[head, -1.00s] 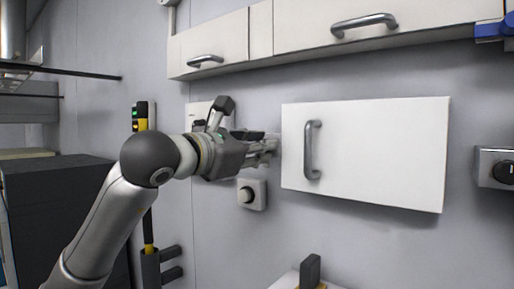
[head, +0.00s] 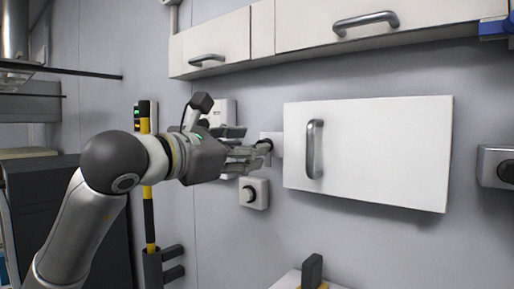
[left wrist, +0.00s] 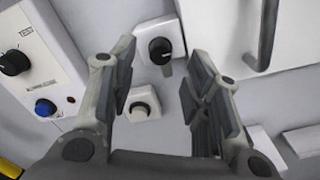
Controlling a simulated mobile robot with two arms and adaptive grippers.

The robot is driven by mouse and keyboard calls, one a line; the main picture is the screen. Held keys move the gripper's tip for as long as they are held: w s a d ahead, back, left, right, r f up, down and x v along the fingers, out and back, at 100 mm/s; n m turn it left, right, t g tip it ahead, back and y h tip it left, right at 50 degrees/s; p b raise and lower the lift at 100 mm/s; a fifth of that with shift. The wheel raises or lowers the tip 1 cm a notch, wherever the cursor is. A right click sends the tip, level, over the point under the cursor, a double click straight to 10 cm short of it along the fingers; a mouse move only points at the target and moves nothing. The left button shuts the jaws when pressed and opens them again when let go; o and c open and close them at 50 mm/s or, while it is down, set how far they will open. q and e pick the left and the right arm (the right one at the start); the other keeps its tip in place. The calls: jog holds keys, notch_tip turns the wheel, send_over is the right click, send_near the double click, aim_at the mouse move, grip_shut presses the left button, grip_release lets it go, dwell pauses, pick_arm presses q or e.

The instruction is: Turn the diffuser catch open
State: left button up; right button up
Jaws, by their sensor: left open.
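A small white plate with a dark turn-knob (head: 266,144) sits on the wall just left of the white hinged panel (head: 380,150); I take this knob for the diffuser catch. In the left wrist view the dark knob (left wrist: 160,48) shows between my fingertips, its narrow pointer facing down. My left gripper (head: 250,148) is open, its fingers reaching toward the knob and partly covering it in the head view. The panel lies against the wall. My right gripper is out of view.
A second knob on a white square plate (head: 253,193) is just below. A control box with a black knob and a blue button (left wrist: 43,107) is left of the gripper. Wall cabinets (head: 365,30) hang above. A dark-handled object (head: 311,270) is at the bottom.

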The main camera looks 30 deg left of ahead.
pick_arm(q)
jog(key=s, duration=0.7)
jog(key=shift+s+a, duration=0.2)
jog(key=shift+a, duration=0.05)
